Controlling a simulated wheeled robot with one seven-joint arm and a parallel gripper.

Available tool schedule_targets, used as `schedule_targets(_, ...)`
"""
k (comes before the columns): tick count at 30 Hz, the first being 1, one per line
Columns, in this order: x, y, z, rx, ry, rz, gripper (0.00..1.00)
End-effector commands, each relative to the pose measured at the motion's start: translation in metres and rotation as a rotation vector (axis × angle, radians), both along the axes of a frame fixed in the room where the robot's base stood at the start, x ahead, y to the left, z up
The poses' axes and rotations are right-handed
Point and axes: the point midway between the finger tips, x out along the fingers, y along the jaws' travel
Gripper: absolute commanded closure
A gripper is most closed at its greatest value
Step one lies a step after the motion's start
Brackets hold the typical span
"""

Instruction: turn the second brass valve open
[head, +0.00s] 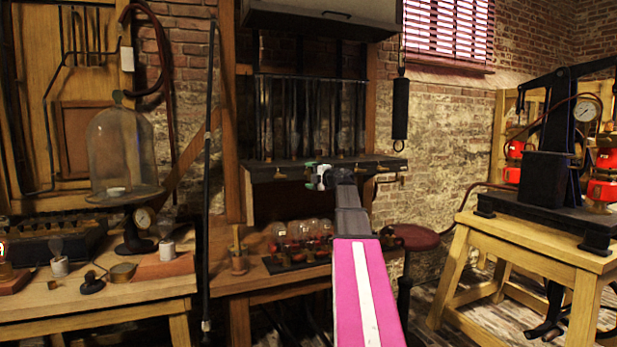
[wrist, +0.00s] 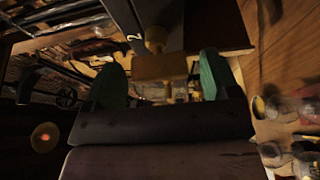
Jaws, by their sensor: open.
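A row of small brass valves lines the front of the dark shelf; one shows at the left (head: 279,174) and one at the right (head: 398,174) in the head view. In the wrist view, a brass valve (wrist: 160,67) with a wide block-like handle stands beside a painted "2" (wrist: 133,37). My gripper (head: 316,180) is at the shelf front, largely hidden by my arm. In the wrist view my gripper (wrist: 163,72) is open, with a green fingertip on either side of the valve handle. I cannot tell whether either finger touches it.
Glass jars with red parts (head: 302,238) stand on the wooden bench below the shelf. A black upright pole (head: 208,200) stands to the left. A glass bell jar (head: 122,150) and instruments occupy the left table. A dark machine (head: 548,180) stands on the right table.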

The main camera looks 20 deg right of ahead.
Motion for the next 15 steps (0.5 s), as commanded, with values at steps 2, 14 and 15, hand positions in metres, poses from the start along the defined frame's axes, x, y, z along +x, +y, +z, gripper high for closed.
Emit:
schedule_targets(2, -0.015, -0.005, 0.0, 0.0, -0.001, -0.003, 0.19)
schedule_targets(14, -0.076, -0.033, 0.0, -0.001, 0.0, -0.001, 0.19)
schedule_targets(15, -0.08, -0.034, 0.0, -0.001, 0.0, -0.001, 0.19)
